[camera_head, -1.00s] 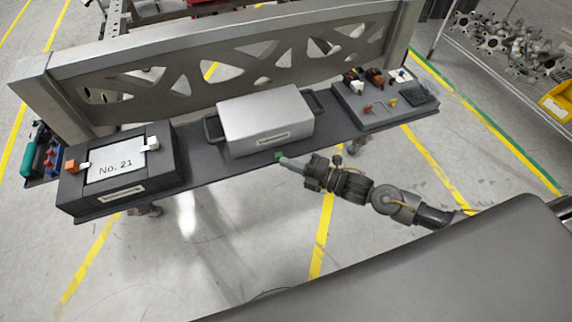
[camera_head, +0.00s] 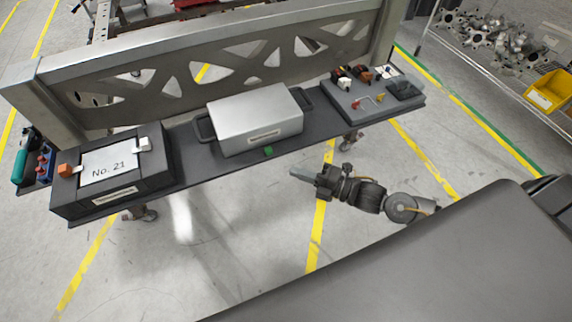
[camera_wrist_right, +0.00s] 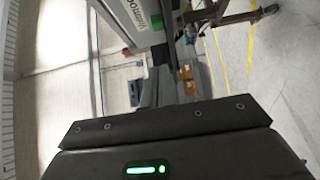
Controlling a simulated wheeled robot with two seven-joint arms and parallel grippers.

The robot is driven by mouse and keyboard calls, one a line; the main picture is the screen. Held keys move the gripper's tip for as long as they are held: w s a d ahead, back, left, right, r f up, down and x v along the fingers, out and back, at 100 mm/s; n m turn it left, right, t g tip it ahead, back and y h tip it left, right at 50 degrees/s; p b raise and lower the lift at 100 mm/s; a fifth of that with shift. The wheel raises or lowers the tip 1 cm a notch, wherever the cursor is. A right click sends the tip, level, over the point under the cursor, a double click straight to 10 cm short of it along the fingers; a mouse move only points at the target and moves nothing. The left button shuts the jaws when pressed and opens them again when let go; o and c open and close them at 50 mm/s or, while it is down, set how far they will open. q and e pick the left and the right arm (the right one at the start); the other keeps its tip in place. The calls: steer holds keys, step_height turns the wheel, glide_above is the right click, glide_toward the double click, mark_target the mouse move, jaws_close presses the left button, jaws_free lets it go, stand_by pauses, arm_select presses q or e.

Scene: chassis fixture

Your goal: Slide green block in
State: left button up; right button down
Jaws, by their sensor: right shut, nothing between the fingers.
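A small green block (camera_head: 268,151) sits at the front face of the silver box (camera_head: 255,118), near the shelf's front edge. The block also shows in the right wrist view (camera_wrist_right: 127,52) beside the box's labelled face (camera_wrist_right: 145,22). I cannot tell how deep the block sits in the box. My right gripper (camera_head: 293,173) is shut and empty, in front of the shelf and apart from the block, below and to its right in the head view. My left gripper is not in view.
The dark shelf (camera_head: 190,158) carries a dark box with a "No. 21" card (camera_head: 108,164) at left and a grey tray (camera_head: 345,105) with small parts at right. A perforated metal beam (camera_head: 150,82) stands behind. The floor before the shelf is clear.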

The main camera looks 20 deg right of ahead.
steer(key=shift+b+v, duration=0.45)
steer(key=shift+v, duration=2.25)
steer(key=shift+w+d+f, duration=0.1)
